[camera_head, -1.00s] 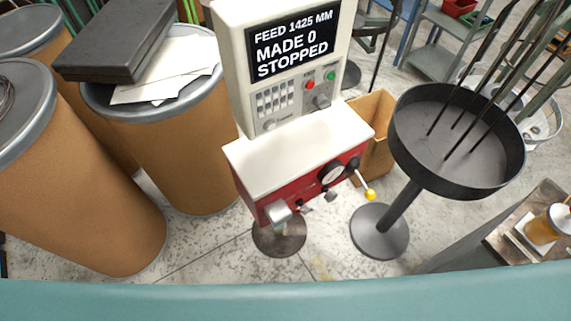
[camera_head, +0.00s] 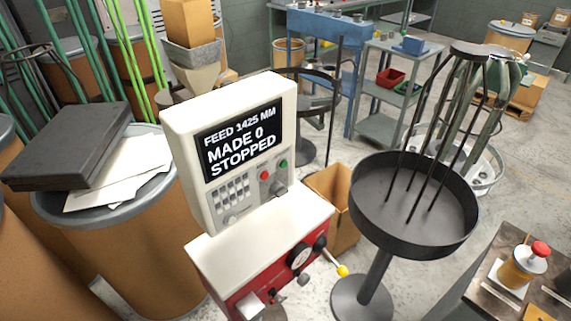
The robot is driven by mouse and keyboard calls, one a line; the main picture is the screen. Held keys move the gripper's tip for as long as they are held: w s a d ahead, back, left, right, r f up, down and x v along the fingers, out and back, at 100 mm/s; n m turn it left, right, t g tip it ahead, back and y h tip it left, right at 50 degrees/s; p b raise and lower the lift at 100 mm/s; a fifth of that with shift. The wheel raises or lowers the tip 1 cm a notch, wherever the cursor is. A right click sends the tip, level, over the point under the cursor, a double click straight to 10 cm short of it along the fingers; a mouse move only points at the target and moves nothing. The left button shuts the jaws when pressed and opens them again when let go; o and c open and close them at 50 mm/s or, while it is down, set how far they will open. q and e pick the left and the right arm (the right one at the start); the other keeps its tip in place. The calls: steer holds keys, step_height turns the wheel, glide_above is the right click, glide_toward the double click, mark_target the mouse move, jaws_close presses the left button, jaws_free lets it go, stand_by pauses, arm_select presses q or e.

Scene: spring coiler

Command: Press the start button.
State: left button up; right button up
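The spring coiler (camera_head: 262,246) stands in the middle of the head view, with a white top and a red front. Its upright control panel (camera_head: 226,146) has a black screen (camera_head: 241,143) reading "FEED 1425 MM, MADE 0, STOPPED". Below the screen are a keypad (camera_head: 232,190), a red button (camera_head: 264,175), a green button (camera_head: 283,163) and a dark knob (camera_head: 279,187). A lever with a yellow ball (camera_head: 342,270) sticks out at the lower right of the machine. Neither of my grippers is in view.
A round black pan on a stand (camera_head: 414,205) holds upright rods to the right of the coiler. A cardboard box (camera_head: 333,205) sits behind it. Brown drums (camera_head: 120,240) stand at left, one bearing a black case (camera_head: 65,143). A bench (camera_head: 490,290) is at lower right.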

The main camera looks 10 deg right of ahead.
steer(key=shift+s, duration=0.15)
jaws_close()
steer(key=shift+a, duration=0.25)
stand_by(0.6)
